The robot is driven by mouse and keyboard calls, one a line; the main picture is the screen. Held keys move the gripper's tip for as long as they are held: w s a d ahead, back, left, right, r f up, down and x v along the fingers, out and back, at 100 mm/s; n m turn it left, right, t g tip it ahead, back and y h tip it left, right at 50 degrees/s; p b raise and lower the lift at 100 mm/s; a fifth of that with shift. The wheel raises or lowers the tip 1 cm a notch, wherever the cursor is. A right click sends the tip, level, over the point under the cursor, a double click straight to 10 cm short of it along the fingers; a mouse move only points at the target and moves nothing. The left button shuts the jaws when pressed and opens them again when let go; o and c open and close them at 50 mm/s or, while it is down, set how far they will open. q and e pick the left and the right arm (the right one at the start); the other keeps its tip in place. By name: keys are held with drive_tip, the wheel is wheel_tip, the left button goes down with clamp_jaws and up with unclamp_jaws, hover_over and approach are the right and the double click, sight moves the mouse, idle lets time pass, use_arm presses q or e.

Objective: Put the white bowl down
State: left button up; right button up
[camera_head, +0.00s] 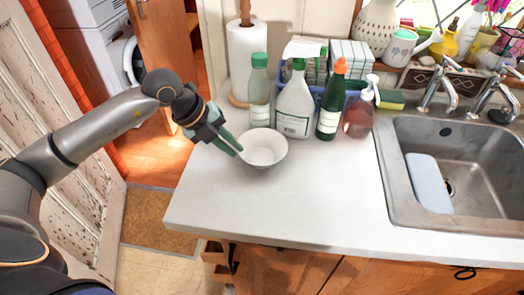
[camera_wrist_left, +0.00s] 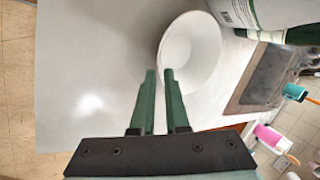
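The white bowl (camera_head: 265,147) is upright at the left part of the white counter (camera_head: 290,205) in the head view. My left gripper (camera_head: 238,147) reaches it from the left, with its green fingers at the bowl's left rim. In the left wrist view, the bowl (camera_wrist_left: 195,55) lies beyond the fingertips (camera_wrist_left: 160,72). The fingers are close together, with the bowl's rim between their tips, so the gripper looks shut on it. I cannot tell whether the bowl's base touches the counter. My right gripper is not in view.
Behind the bowl stand a green-capped bottle (camera_head: 259,90), a white bottle (camera_head: 295,105), a dark green bottle (camera_head: 331,105) and a paper towel roll (camera_head: 247,60). A metal sink (camera_head: 400,195) is at the right. The counter in front of the bowl is clear.

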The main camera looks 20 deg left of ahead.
sight(243, 154)
use_arm(q)
drive_tip(key=x, duration=0.2)
drive_tip(key=p+x, duration=0.1)
drive_tip(key=x, duration=0.2)
drive_tip(key=shift+w+a, duration=0.1)
drive_tip(key=shift+w, duration=0.25)
clamp_jaws()
drive_tip(key=shift+r, duration=0.1)
idle(1.1)
